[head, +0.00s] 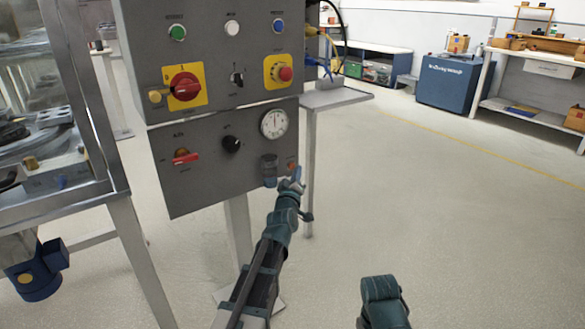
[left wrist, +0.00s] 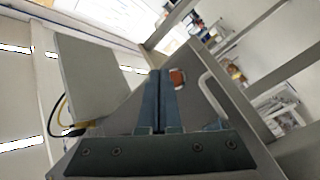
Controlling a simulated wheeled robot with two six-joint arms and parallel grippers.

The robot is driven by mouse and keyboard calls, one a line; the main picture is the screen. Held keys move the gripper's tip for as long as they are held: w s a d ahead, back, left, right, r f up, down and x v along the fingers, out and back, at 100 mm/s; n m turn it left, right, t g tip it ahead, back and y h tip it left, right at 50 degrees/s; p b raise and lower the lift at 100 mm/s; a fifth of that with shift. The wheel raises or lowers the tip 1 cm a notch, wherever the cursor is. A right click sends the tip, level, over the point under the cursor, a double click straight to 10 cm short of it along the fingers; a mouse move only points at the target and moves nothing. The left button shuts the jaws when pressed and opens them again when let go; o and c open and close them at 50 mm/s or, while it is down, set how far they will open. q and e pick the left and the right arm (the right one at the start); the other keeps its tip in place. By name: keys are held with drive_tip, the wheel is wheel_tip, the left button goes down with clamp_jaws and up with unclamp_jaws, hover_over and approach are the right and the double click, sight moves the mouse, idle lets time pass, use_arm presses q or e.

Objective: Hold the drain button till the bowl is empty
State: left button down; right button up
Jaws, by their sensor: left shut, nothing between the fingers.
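A grey control panel (head: 222,172) stands ahead. Low on it is a small bluish see-through bowl (head: 270,171), under a round white gauge (head: 274,123). I cannot make out any liquid in the bowl. A small orange-red button (head: 291,165) sits just right of the bowl and also shows in the left wrist view (left wrist: 178,78). My left gripper (head: 297,177) is shut and empty, its tips close by the button. In the left wrist view its fingers (left wrist: 161,76) lie beside the button; I cannot tell whether they touch or press it.
The panel also carries a red rotary switch (head: 185,86), a red emergency button (head: 285,73), a red lever (head: 186,157) and a black knob (head: 231,144). A small grey shelf (head: 336,98) juts out at right. A metal frame stands left. The floor at right is clear.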

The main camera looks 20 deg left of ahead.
use_arm(q)
drive_tip(key=shift+w+a, duration=0.3)
drive_tip(key=shift+a, duration=0.05)
drive_tip(key=shift+w+a, duration=0.25)
drive_tip(key=shift+a, duration=0.05)
idle(2.4)
idle(1.3)
drive_tip(key=shift+s+d, duration=0.55)
drive_tip(key=shift+d, duration=0.1)
drive_tip(key=shift+d, duration=0.1)
drive_tip(key=s+d, duration=0.1)
drive_tip(key=d, duration=0.1)
drive_tip(key=s+d, duration=0.1)
drive_tip(key=s, duration=0.1)
drive_tip(key=shift+d, duration=0.4)
